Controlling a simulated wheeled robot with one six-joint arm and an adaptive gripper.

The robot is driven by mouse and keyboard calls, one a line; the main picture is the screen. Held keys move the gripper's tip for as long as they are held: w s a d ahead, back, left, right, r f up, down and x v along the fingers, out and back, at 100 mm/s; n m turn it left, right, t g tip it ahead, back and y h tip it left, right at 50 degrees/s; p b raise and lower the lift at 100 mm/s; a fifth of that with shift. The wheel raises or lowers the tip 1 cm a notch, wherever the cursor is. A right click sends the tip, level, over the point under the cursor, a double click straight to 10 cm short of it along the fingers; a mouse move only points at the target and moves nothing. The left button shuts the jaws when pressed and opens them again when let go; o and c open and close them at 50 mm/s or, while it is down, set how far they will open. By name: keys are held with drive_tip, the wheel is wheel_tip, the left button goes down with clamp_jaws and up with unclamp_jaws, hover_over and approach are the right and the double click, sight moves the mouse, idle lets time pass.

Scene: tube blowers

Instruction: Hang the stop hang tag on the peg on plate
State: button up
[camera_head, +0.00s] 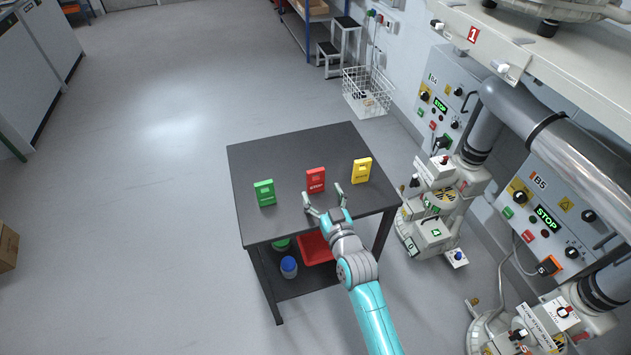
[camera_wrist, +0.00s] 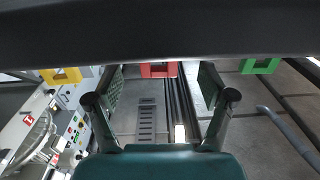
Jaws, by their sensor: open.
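The red stop hang tag (camera_head: 315,178) stands upright on the dark table, between a green tag and a yellow tag. My gripper (camera_head: 322,194) is open and empty just in front of it, with its fingers pointing toward the tag. I cannot make out for sure which peg or plate the task names.
The green tag (camera_head: 264,192) stands left of the red one, the yellow tag (camera_head: 361,170) right. The dark table (camera_head: 290,150) is otherwise bare on top. A red tray (camera_head: 316,248) and blue-lidded container (camera_head: 289,266) sit below. Machines with control panels (camera_head: 545,215) line the right wall.

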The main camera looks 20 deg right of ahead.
sight(316, 181)
drive_tip(key=shift+w+f, duration=0.1)
drive_tip(key=shift+w, duration=1.85)
drive_tip(key=c, duration=1)
